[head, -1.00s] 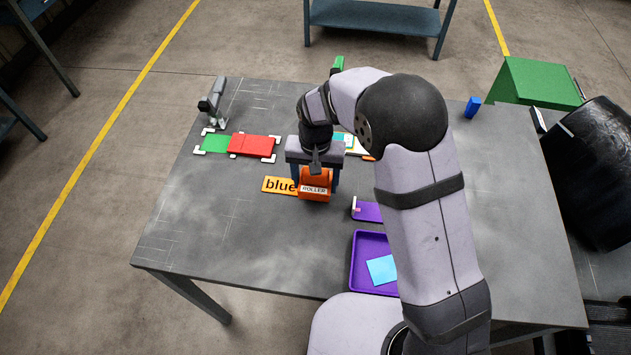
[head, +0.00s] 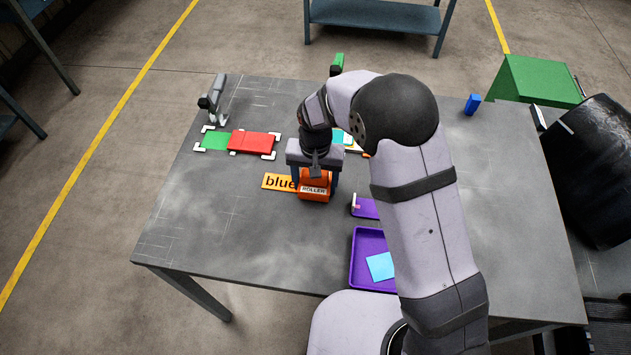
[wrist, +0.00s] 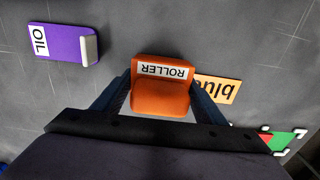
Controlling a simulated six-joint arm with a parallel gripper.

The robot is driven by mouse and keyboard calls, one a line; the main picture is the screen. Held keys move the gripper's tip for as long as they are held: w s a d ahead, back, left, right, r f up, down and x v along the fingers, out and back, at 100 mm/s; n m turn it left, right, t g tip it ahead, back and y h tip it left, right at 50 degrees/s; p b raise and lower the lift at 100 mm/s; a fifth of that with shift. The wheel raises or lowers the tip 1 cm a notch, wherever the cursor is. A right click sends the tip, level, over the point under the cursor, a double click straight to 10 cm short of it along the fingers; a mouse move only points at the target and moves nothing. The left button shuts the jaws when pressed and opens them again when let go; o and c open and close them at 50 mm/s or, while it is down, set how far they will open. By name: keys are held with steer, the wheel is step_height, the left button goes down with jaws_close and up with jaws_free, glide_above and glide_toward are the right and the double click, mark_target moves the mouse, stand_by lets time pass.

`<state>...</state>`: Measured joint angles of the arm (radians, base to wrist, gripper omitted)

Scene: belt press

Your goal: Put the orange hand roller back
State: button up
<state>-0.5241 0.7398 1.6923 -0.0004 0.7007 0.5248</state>
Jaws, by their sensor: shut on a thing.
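The orange hand roller (head: 314,186) has a white label reading ROLLER. It also shows in the wrist view (wrist: 160,98), between the two dark fingers. My gripper (wrist: 160,100) is shut on the roller. In the head view my gripper (head: 314,172) is over the middle of the table, with the roller just right of an orange plate (head: 277,182) marked "blue". The roller covers the right end of that plate. I cannot tell whether the roller touches the table.
A green and red piece (head: 252,142) lies between white corner marks, with a grey clamp-like device (head: 214,100) behind. A purple plate marked OIL (wrist: 65,43) and a purple tray (head: 356,262) holding a light blue sheet (head: 380,266) are to the right. The table's front left (head: 200,240) is clear.

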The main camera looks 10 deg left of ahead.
steer(key=o, duration=1.3)
steer(key=shift+s+d+f, duration=0.25)
steer(key=shift+f, duration=0.1)
steer(key=shift+a, duration=0.15)
steer(key=shift+a+r+p, duration=0.15)
steer(key=shift+r+p, duration=0.25)
steer(key=shift+r, duration=0.15)
steer(key=shift+w+a+r, duration=0.1)
steer(key=shift+w+r, duration=0.1)
steer(key=shift+r, duration=0.05)
step_height(320, 180, up, 12)
steer(key=b, duration=0.4)
steer(key=shift+d, duration=0.25)
